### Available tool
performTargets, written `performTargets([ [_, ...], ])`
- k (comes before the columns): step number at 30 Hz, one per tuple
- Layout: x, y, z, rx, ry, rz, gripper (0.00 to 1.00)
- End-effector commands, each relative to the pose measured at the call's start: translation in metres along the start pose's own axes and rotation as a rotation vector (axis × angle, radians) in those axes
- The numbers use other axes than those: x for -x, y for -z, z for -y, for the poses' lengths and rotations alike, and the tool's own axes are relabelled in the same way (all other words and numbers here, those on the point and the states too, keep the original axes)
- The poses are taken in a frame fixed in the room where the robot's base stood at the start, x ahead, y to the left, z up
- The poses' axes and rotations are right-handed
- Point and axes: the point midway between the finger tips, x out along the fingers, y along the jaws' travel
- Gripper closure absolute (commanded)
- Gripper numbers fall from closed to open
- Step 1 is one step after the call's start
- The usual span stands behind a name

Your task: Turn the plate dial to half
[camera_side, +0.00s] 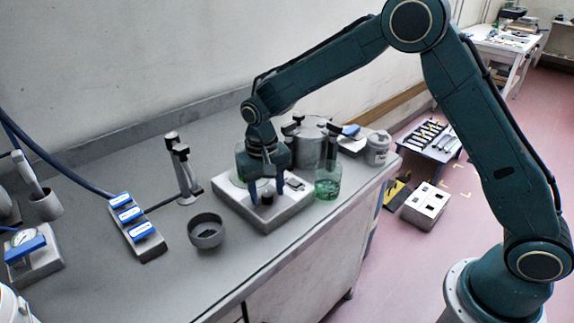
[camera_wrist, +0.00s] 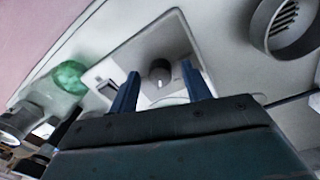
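The plate (camera_side: 228,193) is a pale grey square unit on the bench under my gripper; it also shows in the wrist view (camera_wrist: 178,38). Its dial (camera_wrist: 160,72) is a dark round knob with a small pale mark on the edge nearest my gripper. In the side view the dial (camera_side: 267,197) is a short dark cylinder near the plate's front. My gripper (camera_side: 267,198) is open, its two blue fingers apart. In the wrist view the dial appears between and slightly beyond the fingertips (camera_wrist: 159,72). I cannot tell whether either finger touches it.
A clamp stand (camera_side: 183,170) and a metal pot (camera_side: 313,145) stand behind. Front bench surface is clear.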

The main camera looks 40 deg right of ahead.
Motion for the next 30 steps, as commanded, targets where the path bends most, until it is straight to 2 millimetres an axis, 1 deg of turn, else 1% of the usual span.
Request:
performTargets([
  [8, 0.0, 0.0, 0.0, 0.001, 0.0, 0.0, 0.52],
  [14, 0.008, 0.001, 0.001, 0.001, 0.001, -0.002, 0.52],
  [20, 0.03, 0.0, 0.0, 0.001, 0.002, -0.002, 0.52],
  [30, 0.088, 0.001, 0.0, 0.0, 0.002, -0.004, 0.52],
])
